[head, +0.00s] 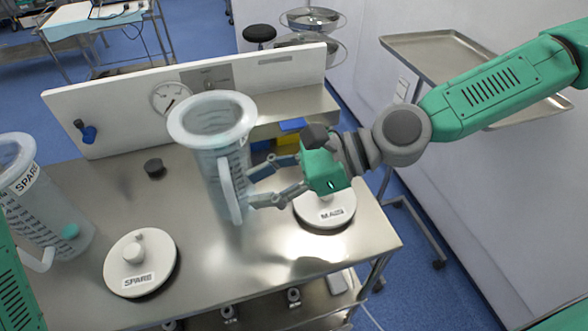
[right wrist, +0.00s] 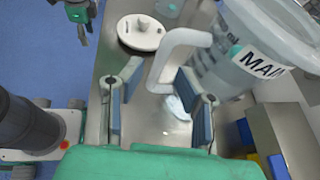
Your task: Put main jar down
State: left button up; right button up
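The main jar (head: 212,150) is a clear, ribbed jar with a wide rim and a white handle (head: 231,190). It looks upright at the middle of the steel table; whether its base touches is hard to tell. The right wrist view shows its MAIN label (right wrist: 262,64). My right gripper (head: 250,188) is beside the jar at handle height, its fingers spread. In the right wrist view the handle (right wrist: 182,40) lies between and beyond the open fingertips (right wrist: 165,82). My left gripper (right wrist: 80,25) shows small at the upper left of that view; its finger gap is unclear.
A spare jar (head: 40,205) stands at the left, with the SPARE lid (head: 140,262) in front. The MAIN lid (head: 325,210) lies right of the jar, under my right gripper. A white panel with a gauge (head: 170,97) stands behind. Bare table (head: 235,265) lies in front.

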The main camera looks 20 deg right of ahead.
jog(key=v, duration=0.5)
jog(key=shift+d, duration=0.45)
jog(key=shift+a, duration=0.1)
jog(key=shift+a+r, duration=0.1)
jog(key=shift+a, duration=0.2)
